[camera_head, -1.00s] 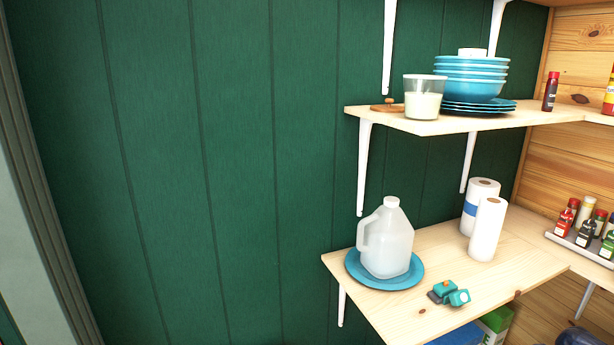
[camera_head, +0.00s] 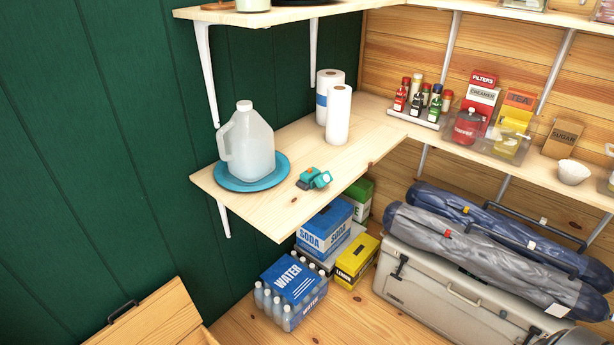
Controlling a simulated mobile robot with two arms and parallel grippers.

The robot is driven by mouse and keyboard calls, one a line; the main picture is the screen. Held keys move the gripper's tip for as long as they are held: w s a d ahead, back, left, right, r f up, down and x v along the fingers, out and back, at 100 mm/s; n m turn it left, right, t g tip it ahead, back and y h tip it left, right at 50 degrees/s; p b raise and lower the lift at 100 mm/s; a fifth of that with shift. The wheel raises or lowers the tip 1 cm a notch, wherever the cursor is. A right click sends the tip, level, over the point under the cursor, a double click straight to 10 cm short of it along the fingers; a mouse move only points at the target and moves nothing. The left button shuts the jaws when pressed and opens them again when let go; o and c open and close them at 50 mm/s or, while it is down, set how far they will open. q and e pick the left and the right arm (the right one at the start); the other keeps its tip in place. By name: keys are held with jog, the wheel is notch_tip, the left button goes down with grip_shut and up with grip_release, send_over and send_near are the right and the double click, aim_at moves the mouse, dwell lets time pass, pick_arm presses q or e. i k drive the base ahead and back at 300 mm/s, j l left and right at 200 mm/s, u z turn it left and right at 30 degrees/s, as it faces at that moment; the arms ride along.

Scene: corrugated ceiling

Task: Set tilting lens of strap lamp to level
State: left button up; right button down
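A small teal and dark grey device, which looks like the strap lamp (camera_head: 314,179), lies on the lower wooden shelf (camera_head: 270,212) near its front edge. It has a round lens-like part at its right end and a small orange spot on top. It is too small in view to tell how the lens is tilted. Neither of my grippers shows in the head view.
A water jug (camera_head: 248,146) on a blue plate (camera_head: 231,181) stands left of the lamp. Paper towel rolls (camera_head: 338,114) stand behind it. Below are a water bottle pack (camera_head: 292,285), soda boxes (camera_head: 325,230) and a cooler (camera_head: 440,288). The shelf's front edge is clear.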

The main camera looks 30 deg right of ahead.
aim_at(324, 178)
jog(key=i+j+z, duration=0.1)
jog(key=z, duration=0.3)
jog(key=i+j+z, duration=0.2)
jog(key=z, duration=0.25)
jog(key=i+j+z, duration=0.2)
jog(key=z, duration=0.2)
